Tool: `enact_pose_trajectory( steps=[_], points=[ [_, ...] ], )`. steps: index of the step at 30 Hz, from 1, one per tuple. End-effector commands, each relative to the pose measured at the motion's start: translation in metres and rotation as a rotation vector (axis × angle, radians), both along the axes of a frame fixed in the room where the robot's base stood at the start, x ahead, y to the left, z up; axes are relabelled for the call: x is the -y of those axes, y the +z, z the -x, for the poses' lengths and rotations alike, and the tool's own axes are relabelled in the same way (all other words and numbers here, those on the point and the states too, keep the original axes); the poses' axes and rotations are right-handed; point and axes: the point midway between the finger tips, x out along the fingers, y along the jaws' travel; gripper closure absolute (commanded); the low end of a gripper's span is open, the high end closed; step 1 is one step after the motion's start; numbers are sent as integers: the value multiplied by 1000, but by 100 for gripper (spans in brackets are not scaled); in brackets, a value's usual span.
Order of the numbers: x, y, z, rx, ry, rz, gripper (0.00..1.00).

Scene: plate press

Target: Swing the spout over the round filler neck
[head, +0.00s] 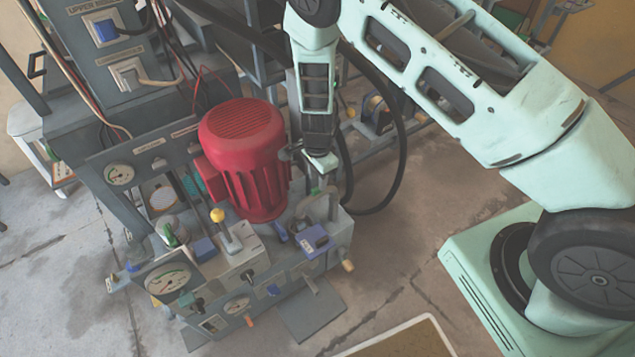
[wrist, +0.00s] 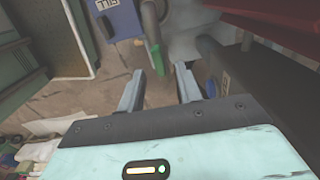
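My gripper (head: 320,174) hangs pointing down beside the red motor, above the right end of the press unit. In the wrist view its two fingers (wrist: 159,72) stand apart with nothing between them. A curved grey pipe (head: 333,205), which looks like the spout, rises just below my gripper, near a small green part. In the wrist view a grey rod-like piece with a green end (wrist: 153,52) lies just beyond the fingertips; I cannot tell whether it is the same part. I cannot make out the round filler neck for sure.
The large red motor (head: 243,160) stands close left of my gripper. A blue-purple labelled box (head: 316,239) sits below it. A yellow-knobbed lever (head: 226,230) and gauges (head: 168,279) are at the front left. Black hoses (head: 398,150) loop at right.

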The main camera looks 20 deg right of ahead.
Motion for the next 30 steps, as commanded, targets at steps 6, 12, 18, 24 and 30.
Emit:
enact_pose_trajectory(
  steps=[6, 12, 18, 24, 30],
  points=[
    [-1, 56, -1, 4, 1, -1, 65],
    [-1, 100, -1, 4, 1, -1, 65],
    [-1, 129, 0, 2, 0, 0, 65],
    [0, 138, 0, 0, 0, 0, 65],
    [0, 139, 0, 0, -1, 0, 65]
  ],
)
